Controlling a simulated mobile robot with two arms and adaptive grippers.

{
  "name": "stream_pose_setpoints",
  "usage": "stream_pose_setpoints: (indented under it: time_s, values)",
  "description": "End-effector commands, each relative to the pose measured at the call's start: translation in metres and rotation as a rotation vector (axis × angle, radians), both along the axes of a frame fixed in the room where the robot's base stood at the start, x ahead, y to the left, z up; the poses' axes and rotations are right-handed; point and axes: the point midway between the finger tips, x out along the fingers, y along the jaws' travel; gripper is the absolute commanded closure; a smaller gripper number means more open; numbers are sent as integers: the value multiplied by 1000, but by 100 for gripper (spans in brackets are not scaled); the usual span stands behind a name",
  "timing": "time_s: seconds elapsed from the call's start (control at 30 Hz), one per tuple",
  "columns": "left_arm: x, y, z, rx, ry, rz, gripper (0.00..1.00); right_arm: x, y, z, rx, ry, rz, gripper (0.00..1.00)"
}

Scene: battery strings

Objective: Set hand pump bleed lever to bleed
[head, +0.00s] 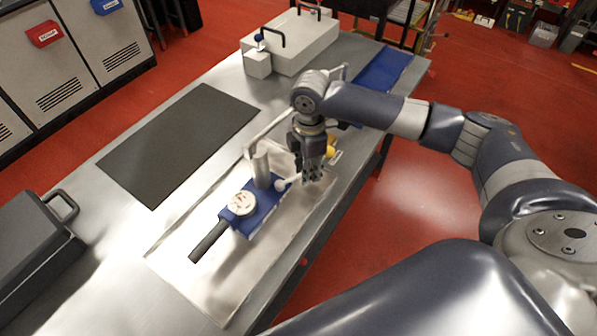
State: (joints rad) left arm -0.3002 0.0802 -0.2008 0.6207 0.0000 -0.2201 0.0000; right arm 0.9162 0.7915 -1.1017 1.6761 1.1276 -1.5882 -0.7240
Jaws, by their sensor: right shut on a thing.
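The hand pump lies on a pale sheet (190,285) on the metal bench. It has a blue body (262,207), a round white gauge (243,203), a grey upright cylinder (261,166) and a black grip (209,242) at its near end. A small white knob (281,184) shows at the pump's right side. My right gripper (313,177) points down just right of this knob and is shut on a small part there, seemingly the bleed lever. The fingers hide that part, so its setting cannot be told. My left gripper is out of view.
A black mat (180,140) lies left of the pump. A black case (35,245) with a handle stands at the lower left. A light grey box (300,45) and a blue tray (383,70) are at the far end. A yellow part (331,148) is behind my right gripper.

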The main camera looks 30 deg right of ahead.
Motion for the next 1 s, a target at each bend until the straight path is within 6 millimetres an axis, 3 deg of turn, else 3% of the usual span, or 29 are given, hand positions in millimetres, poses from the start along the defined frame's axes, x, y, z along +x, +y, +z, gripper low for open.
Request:
stream_pose_setpoints:
  time_s: [1.0]
  values:
    - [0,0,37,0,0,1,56,-15,3,1,1,3,-188,100]
